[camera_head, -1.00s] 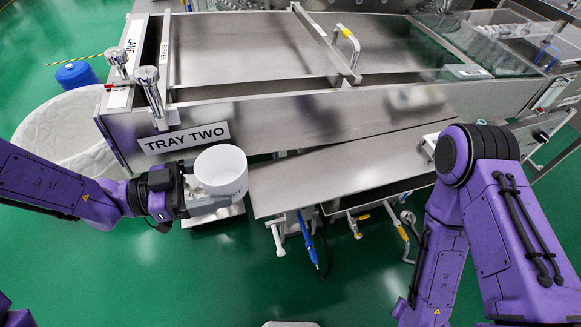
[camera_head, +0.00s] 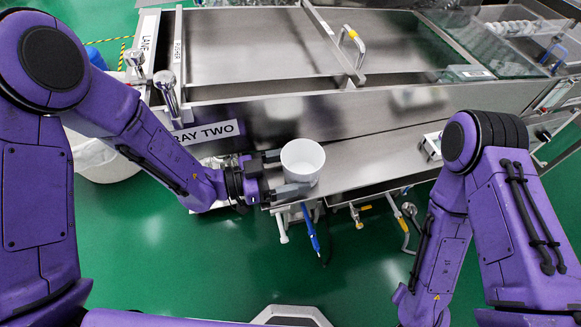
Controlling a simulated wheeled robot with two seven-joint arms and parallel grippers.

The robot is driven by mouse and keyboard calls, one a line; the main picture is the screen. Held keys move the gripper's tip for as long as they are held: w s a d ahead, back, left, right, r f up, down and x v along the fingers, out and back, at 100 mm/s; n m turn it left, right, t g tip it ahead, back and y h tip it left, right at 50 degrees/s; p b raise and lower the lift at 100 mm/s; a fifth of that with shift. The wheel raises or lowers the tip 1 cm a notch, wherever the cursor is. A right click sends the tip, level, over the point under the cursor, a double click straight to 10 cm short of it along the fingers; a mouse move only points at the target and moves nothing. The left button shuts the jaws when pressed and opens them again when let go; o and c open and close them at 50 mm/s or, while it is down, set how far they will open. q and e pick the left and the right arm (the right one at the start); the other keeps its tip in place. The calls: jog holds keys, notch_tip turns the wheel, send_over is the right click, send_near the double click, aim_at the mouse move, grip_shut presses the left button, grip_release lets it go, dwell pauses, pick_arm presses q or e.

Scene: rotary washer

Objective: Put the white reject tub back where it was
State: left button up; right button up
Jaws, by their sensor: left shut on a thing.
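The white reject tub (camera_head: 302,166) is an upright, open-topped cylinder and looks empty inside. My left gripper (camera_head: 284,173) comes in from the left and is shut on the tub, with one finger at its far side and one at its near side. The tub shows over the left end of the steel front shelf (camera_head: 375,158); I cannot tell whether its base touches the shelf. My right arm stands at the right of the view, and its gripper is out of the picture.
The steel washer (camera_head: 270,55) with the TRAY TWO label (camera_head: 219,131) stands behind the shelf. A tap (camera_head: 166,80) rises at its left corner. A lined white bin (camera_head: 100,160) is partly hidden behind my left arm. Pipes and a blue-handled tool (camera_head: 311,228) hang below the shelf.

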aim_at(275, 183)
pick_arm(q)
jog(key=shift+s+f, duration=0.1)
jog(key=shift+f, duration=0.1)
jog(key=o, duration=1)
jog(key=shift+r, duration=0.1)
jog(key=shift+r, duration=0.4)
jog(key=a, duration=0.1)
jog(key=a+b, duration=0.1)
jog(key=s+a, duration=0.1)
jog(key=shift+a+f, duration=0.15)
jog(key=shift+f, duration=0.2)
jog(key=b+v, duration=0.2)
jog(key=v, duration=0.6)
jog(key=shift+s+a+r, duration=0.1)
jog(key=shift+a+r, duration=0.1)
jog(key=shift+a, duration=0.05)
